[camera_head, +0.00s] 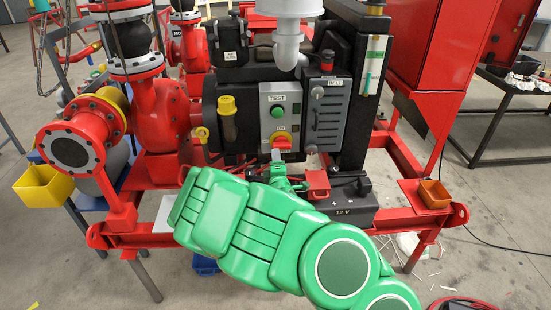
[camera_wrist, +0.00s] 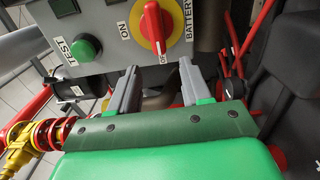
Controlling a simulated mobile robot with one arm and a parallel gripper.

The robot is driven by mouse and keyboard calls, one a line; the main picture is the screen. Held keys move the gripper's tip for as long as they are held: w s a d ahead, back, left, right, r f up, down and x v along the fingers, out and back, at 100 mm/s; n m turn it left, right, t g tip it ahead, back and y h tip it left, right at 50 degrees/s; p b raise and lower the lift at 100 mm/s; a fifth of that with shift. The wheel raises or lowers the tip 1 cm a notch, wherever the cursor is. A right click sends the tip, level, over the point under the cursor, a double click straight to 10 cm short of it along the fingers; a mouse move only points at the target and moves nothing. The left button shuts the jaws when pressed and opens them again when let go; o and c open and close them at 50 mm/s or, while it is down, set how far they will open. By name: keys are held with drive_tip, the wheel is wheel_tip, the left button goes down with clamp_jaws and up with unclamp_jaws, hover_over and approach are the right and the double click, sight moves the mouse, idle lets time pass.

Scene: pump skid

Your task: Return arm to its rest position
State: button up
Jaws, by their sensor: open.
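My green arm (camera_head: 255,230) reaches up from the lower right of the head view to the front of the pump skid. My gripper (camera_head: 277,156) is just below the grey control box (camera_head: 268,107). In the wrist view my gripper (camera_wrist: 170,82) is open, with nothing between its two grey fingers. The red and yellow rotary switch (camera_wrist: 157,24) is just beyond the fingertips. The gripper appears apart from it, but the exact gap is hard to tell. The green TEST button (camera_wrist: 85,48) is to the left of the switch.
The 12 V battery (camera_head: 345,195) is right of my gripper. A red pump (camera_head: 155,115) and a yellow bin (camera_head: 43,188) are at left. An orange bin (camera_head: 433,192) sits on the red frame at right. A red and yellow fitting (camera_wrist: 40,135) is close at left in the wrist view.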

drive_tip(key=shift+s, duration=0.35)
idle(0.3)
